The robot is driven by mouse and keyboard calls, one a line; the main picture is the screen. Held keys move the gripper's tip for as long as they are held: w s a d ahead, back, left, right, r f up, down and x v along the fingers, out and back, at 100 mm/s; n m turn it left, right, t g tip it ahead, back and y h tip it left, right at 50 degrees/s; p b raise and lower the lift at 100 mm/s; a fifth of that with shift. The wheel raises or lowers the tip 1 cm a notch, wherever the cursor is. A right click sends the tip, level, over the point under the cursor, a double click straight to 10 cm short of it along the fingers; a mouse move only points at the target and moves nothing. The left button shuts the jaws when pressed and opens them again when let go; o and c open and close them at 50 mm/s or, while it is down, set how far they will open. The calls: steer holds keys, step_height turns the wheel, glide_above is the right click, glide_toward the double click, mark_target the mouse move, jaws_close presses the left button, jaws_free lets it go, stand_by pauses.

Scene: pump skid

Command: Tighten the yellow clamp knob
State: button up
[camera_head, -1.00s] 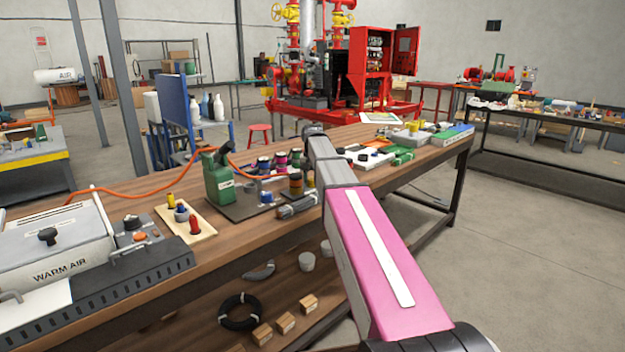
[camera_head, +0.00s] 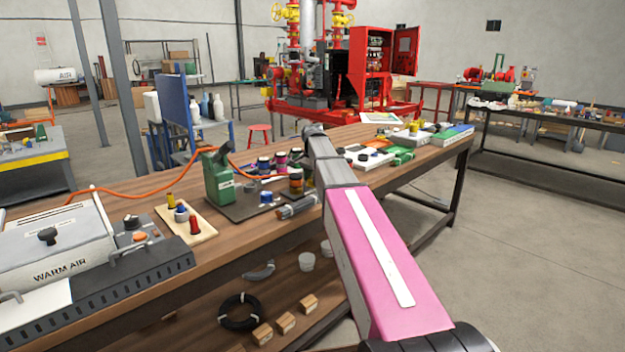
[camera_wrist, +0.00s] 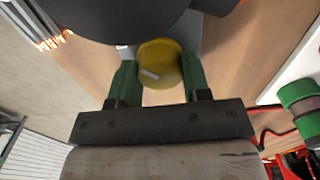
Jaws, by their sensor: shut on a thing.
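The yellow clamp knob (camera_wrist: 160,65) shows in the wrist view as a round yellow disc with a small pale mark on its face. My gripper (camera_wrist: 158,80) has its two green fingers on either side of the knob, shut on it. A large dark round part covers the top of the wrist view, just beyond the knob. In the head view, my arm hides the knob, and the fingertips do not show there.
White and green boxes (camera_head: 398,155) lie beyond my arm. Open floor (camera_head: 530,240) is at the right.

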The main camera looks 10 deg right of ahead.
stand_by(0.4)
steer(key=o, duration=0.9)
steer(key=shift+r, duration=0.1)
step_height(320, 180, up, 11)
steer(key=shift+f, duration=0.15)
